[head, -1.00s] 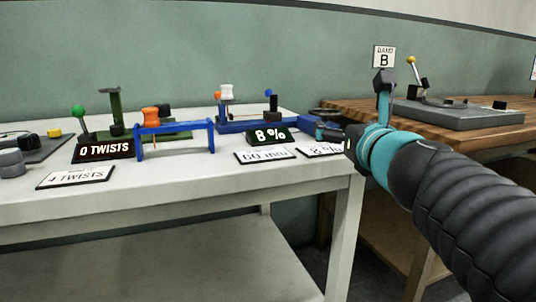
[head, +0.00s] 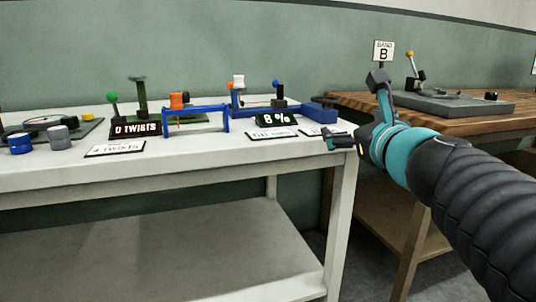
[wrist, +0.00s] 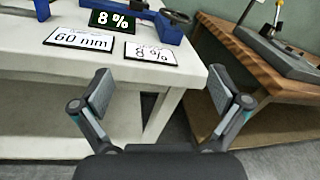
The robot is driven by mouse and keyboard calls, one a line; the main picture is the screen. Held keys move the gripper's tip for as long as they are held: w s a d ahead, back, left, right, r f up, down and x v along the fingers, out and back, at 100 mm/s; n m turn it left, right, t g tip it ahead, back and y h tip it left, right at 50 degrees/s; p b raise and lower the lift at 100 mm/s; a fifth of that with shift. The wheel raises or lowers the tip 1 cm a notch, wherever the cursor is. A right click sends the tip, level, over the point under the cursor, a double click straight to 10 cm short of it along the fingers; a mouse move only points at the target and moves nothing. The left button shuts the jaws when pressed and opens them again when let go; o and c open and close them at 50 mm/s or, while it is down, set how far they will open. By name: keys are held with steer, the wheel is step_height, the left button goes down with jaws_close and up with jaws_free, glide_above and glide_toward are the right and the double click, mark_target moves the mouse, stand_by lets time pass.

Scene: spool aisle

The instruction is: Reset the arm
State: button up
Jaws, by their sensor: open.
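My arm reaches in from the right in the head view, teal and black. My gripper (head: 358,108) is held in the air at the right end of the white table (head: 270,170), in front of the gap towards the wooden bench. In the wrist view my gripper (wrist: 160,95) shows two grey-padded fingers spread wide apart. It is open with nothing between the fingers. Beyond it are the table's corner and the floor.
On the white table stand a blue fixture (head: 205,112), a "0 TWISTS" display (head: 136,130), an "8 %" display (head: 276,119), and cards reading "60 mm" (wrist: 80,39) and "8 %" (wrist: 150,53). The wooden bench (head: 440,122) carries a grey plate with a yellow-knobbed lever (head: 411,66).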

steer(key=s+a+f+n+g+y+p, duration=0.1)
steer(key=s+a+f+n+g, duration=0.2)
steer(key=f+n, duration=0.5)
steer(key=s+a+f+n+g+y+p, duration=0.15)
steer(key=s+f+n+g, duration=0.35)
steer(key=n, duration=0.6)
steer(key=s+d+f+n+g+h+p, duration=0.2)
steer(key=s+f+n+p, duration=0.1)
steer(key=s+n+p, duration=0.1)
steer(key=s+d+f+n+g+h+p, duration=0.2)
steer(key=s+f+n+h+p, duration=0.1)
steer(key=s+n, duration=0.4)
steer(key=shift+s+d+f+n+p, duration=0.2)
steer(key=shift+s+d+n+p, duration=0.1)
steer(key=shift+s+p, duration=0.35)
steer(key=shift+w, duration=0.2)
steer(key=shift+c, duration=0.3)
